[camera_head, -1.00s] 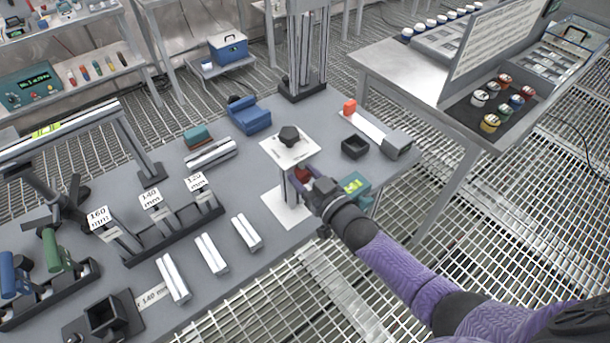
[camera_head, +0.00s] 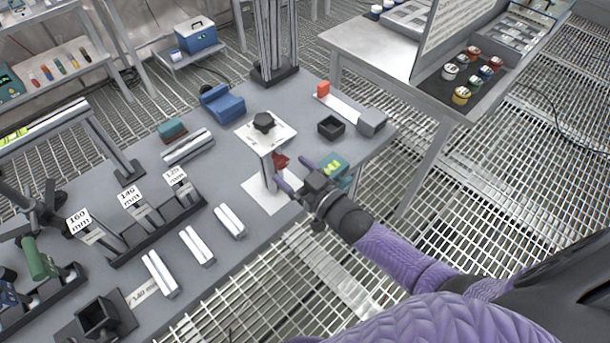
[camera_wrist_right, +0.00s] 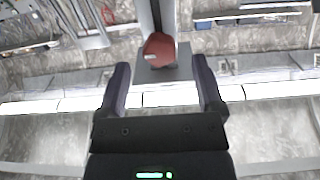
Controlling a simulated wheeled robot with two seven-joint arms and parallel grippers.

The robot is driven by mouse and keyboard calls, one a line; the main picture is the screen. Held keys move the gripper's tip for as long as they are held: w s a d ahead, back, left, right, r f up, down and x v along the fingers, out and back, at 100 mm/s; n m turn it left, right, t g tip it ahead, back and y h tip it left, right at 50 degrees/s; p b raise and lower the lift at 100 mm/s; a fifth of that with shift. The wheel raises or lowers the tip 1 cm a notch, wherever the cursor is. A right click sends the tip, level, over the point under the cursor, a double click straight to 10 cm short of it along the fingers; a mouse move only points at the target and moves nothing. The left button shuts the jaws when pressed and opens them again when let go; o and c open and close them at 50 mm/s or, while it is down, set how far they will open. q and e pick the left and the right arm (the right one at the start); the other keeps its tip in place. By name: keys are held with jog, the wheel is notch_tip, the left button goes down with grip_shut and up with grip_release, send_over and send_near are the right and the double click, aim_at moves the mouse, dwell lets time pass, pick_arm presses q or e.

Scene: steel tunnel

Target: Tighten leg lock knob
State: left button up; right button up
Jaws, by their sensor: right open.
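The red lock knob (camera_head: 281,161) sits on the side of a short upright leg (camera_head: 267,174) under a white top plate (camera_head: 266,133). A black knob (camera_head: 264,122) stands on that plate. My right gripper (camera_head: 291,168) is open and empty, just right of the red knob, with its fingers pointing toward it. In the right wrist view the red knob (camera_wrist_right: 158,50) lies between the lines of the two fingers, at or just beyond their tips. The fingers do not touch it there. My left gripper is out of view.
A black open box (camera_head: 330,127), a grey block (camera_head: 371,122) and a blue block (camera_head: 222,104) are on the table. Silver bars (camera_head: 197,245) lie at the front. A side table (camera_head: 365,50) stands at the right.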

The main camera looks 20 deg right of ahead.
jog(key=v, duration=0.6)
jog(key=shift+s+p, duration=0.2)
jog(key=shift+p, duration=0.2)
